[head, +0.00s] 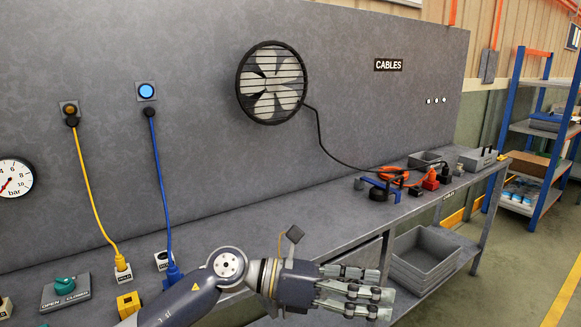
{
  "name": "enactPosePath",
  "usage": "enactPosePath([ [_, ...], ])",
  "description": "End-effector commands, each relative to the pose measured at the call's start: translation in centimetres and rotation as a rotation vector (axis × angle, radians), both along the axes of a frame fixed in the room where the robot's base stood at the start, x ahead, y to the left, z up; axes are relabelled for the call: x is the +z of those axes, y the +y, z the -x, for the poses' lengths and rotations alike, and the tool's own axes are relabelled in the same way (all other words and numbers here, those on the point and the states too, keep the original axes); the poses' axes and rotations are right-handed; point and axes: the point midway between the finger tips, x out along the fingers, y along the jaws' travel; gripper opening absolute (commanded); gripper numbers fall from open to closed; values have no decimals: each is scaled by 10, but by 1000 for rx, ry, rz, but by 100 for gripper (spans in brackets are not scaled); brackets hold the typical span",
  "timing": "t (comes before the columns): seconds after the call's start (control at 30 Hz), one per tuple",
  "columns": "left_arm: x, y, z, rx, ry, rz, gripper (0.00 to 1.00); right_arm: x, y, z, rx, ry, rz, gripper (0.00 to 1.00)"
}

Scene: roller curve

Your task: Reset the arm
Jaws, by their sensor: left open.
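My left arm (195,298) comes in from the bottom left and reaches right across the front of the workbench. My left gripper (388,292) is open and empty, with its fingers pointing right. It hangs in front of the bench's front edge, left of the grey crate on the lower shelf, touching nothing that I can see. My right gripper is not in view.
The grey bench (330,215) carries a yellow cable (88,190), a blue cable (160,185) and a green valve knob (64,286). A black fan (272,83) hangs above. Orange cable parts (393,174) lie farther right. A grey crate (424,259) sits below. The right floor is clear.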

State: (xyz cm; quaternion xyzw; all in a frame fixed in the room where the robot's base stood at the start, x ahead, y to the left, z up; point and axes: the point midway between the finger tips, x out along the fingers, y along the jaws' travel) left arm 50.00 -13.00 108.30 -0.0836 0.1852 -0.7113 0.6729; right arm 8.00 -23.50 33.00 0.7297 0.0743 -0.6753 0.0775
Motion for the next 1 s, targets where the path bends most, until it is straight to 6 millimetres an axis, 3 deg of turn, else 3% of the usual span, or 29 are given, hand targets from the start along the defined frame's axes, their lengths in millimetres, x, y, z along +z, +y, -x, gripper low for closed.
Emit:
enactPosePath([
  [0.1, 38, -2, -2, 134, 242, 307, 60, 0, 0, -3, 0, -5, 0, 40],
  [0.2, 60, 20, -20, 267, 469, 545, 60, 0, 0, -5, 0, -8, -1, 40],
  [0.27, 64, 41, -34, 357, 612, 676, 60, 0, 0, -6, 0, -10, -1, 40],
  [0.37, 53, 85, -59, 516, 863, 880, 60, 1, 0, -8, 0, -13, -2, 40],
  [0.47, 19, 135, -77, 689, 1118, 1061, 60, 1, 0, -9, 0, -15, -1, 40],
  [0.57, -34, 185, -81, 879, 1375, 1218, 60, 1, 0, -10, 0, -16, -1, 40],
  [0.63, -77, 217, -74, 1017, 1546, 1310, 60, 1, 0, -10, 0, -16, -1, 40],
  [0.77, -157, 264, -38, 1273, 1834, 1439, 60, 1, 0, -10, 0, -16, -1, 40],
  [0.93, -245, 305, 41, 1617, 2148, 1537, 60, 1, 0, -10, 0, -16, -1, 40],
  [0.97, -256, 309, 55, -1653, -2168, -1529, 60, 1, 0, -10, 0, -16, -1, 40],
  [1.0, -269, 314, 73, -1641, -2113, -1465, 60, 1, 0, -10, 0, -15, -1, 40],
])
